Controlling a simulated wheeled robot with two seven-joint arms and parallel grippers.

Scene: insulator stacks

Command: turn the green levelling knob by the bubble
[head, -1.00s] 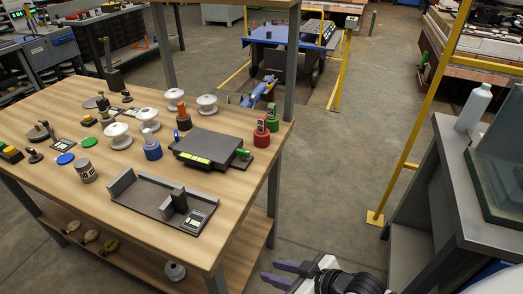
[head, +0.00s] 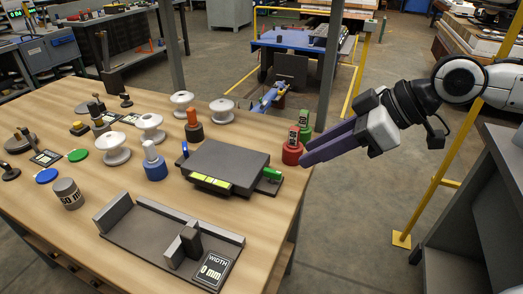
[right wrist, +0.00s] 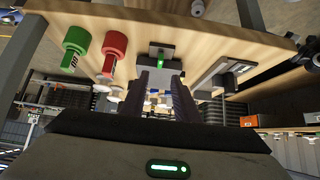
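The green levelling knob (head: 271,174) sticks out from the right end of a dark levelling plate (head: 232,160) on the wooden table. The yellow-green bubble vial (head: 210,182) lies along the plate's front edge. My right gripper (head: 308,152) hangs at the table's right edge with its purple fingers pointing left, a short way right of the knob and apart from it. In the right wrist view the fingers (right wrist: 161,82) are parted and empty, and the green knob (right wrist: 160,59) shows ahead between their tips. My left gripper is not in view.
A red-based cylinder (head: 292,153) and a green-based cylinder (head: 304,134) stand close beside my right fingers at the table edge. A blue-based insulator (head: 154,165) stands left of the plate. A grey width fixture (head: 165,237) lies in front.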

